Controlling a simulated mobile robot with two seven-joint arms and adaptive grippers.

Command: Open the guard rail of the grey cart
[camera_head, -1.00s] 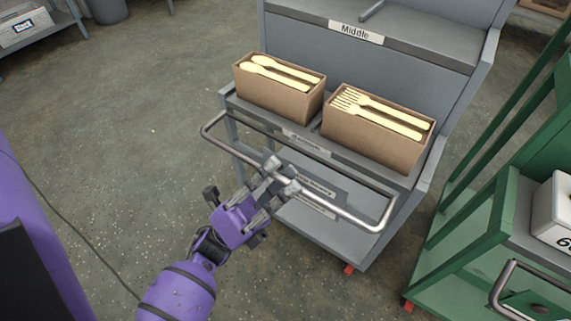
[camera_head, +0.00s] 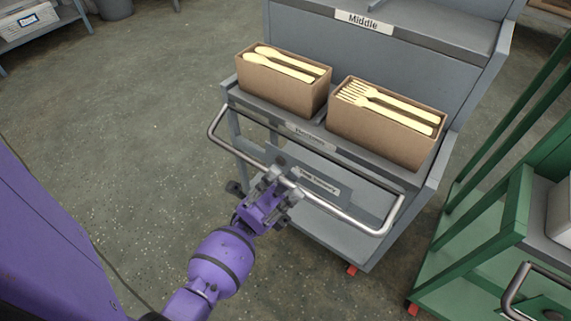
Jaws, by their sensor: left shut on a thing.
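The grey cart (camera_head: 385,48) stands at the upper middle. Its guard rail (camera_head: 352,221) is a bent metal bar across the cart's front, standing out from the shelf edge. My left gripper (camera_head: 277,177) is shut on the rail near its middle, and the fingers hide a short part of the bar. My right gripper is not in view.
Two cardboard boxes sit on the cart's shelf: one with wooden spoons (camera_head: 284,81), one with wooden forks (camera_head: 386,123). A green cart (camera_head: 487,225) stands close on the right. Bare floor (camera_head: 150,120) lies to the left.

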